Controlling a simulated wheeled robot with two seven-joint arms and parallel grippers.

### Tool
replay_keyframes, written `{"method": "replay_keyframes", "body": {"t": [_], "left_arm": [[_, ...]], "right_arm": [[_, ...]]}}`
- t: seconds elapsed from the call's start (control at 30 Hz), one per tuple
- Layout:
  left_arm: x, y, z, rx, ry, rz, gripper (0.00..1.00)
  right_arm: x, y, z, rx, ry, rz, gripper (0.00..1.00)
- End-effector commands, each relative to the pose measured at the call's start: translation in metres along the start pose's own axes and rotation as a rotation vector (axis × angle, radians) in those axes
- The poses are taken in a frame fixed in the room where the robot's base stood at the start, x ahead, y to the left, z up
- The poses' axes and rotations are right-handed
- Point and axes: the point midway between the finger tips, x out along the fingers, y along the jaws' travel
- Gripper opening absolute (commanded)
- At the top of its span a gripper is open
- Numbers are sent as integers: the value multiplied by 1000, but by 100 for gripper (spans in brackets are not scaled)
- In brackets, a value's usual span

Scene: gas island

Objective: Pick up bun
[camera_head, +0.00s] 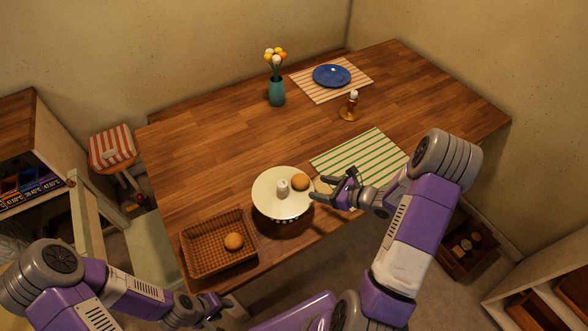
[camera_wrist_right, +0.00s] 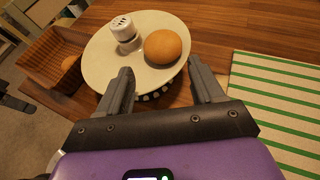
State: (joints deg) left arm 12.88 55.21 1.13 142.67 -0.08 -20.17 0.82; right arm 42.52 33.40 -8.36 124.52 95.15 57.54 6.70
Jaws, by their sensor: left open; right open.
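A round tan bun (camera_head: 300,182) lies on a white round plate or stand (camera_head: 270,204) near the table's front edge, beside a white shaker (camera_head: 283,188). The right wrist view shows the same bun (camera_wrist_right: 163,46) just beyond my fingertips. My right gripper (camera_head: 325,190) is open and empty, at the right side of the stand; its fingers (camera_wrist_right: 165,80) point toward the bun without enclosing it. A second bun (camera_head: 234,241) lies in a brown woven basket (camera_head: 204,227) at the table's front left. My left gripper (camera_head: 218,307) is open, low in front of the table.
A green-striped placemat (camera_head: 358,158) lies right of the stand. Further back are a candle holder (camera_head: 350,108), a teal vase with flowers (camera_head: 277,92) and a blue plate (camera_head: 332,75) on another striped placemat. The table's middle is clear. A chair (camera_head: 150,250) stands at the left.

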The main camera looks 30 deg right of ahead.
Motion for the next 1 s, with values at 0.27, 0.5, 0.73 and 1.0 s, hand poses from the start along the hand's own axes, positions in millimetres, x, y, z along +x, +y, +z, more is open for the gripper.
{"method": "replay_keyframes", "body": {"t": [0.27,0.5,0.73,1.0], "left_arm": [[2,-1,1,0,-3,0,43],[5,-2,0,0,-1,0,43],[5,-2,0,0,-2,0,43],[5,-2,0,0,-2,0,43]], "right_arm": [[26,-5,3,9,-15,-17,67],[61,-3,5,8,-14,-15,67],[73,-4,5,8,-13,-18,67],[73,-4,5,8,-13,-17,47]]}}
